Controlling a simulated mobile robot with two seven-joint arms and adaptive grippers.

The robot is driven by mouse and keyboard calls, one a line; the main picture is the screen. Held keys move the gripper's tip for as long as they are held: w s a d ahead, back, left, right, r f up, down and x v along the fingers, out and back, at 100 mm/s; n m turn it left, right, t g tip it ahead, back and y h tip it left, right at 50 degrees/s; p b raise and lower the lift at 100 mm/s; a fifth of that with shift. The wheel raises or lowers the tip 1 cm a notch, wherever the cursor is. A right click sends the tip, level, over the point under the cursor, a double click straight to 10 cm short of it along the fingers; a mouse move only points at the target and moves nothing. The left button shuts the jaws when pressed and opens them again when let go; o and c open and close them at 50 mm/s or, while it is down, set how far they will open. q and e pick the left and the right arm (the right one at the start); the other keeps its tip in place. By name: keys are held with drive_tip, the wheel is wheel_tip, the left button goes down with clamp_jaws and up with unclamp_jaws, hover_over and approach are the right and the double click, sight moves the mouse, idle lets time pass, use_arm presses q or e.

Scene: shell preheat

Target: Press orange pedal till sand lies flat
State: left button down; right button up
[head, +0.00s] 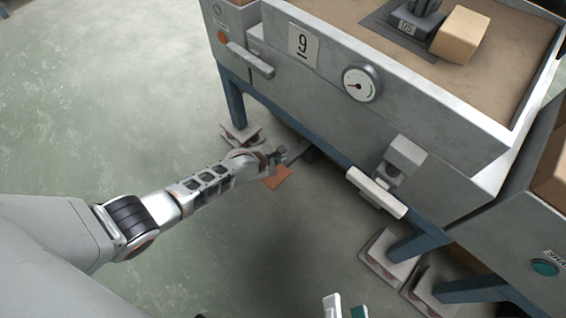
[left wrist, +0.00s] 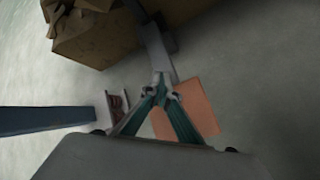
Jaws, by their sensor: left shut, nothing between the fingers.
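The orange pedal (head: 277,178) is low by the floor in front of the large grey machine; it also shows in the left wrist view (left wrist: 198,108). My left gripper (head: 281,154) is shut and empty, close over the pedal. In the left wrist view its fingertips (left wrist: 165,90) meet beside the pedal's left edge in the picture; I cannot tell whether they touch it. The brown sand (head: 480,78) fills the machine's open top, and its visible part looks fairly even. Parts of my right gripper (head: 345,306) show at the bottom edge, mostly cut off.
A tan block (head: 461,35) and a grey weight marked 05 (head: 411,27) sit on the sand. The machine has a round gauge (head: 361,83), a 9 plate (head: 303,45) and blue legs (head: 232,98). Another machine stands at the right.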

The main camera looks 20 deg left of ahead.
use_arm(q)
drive_tip(key=shift+w+f, duration=0.1)
drive_tip(key=shift+f, duration=0.35)
use_arm(e)
drive_tip(key=shift+a+r+m, duration=0.1)
drive_tip(key=shift+m, duration=0.2)
use_arm(q)
drive_tip(key=shift+f, duration=0.2)
idle(0.8)
drive_tip(key=shift+f, duration=0.25)
drive_tip(key=shift+r, duration=0.1)
use_arm(e)
drive_tip(key=shift+w+r, duration=0.1)
use_arm(q)
drive_tip(key=shift+w+r+p, duration=0.1)
drive_tip(key=shift+r+p, duration=0.25)
drive_tip(key=shift+r, duration=0.1)
drive_tip(key=shift+f, duration=0.1)
use_arm(e)
drive_tip(key=shift+w+r, duration=0.2)
drive_tip(key=shift+r, duration=0.3)
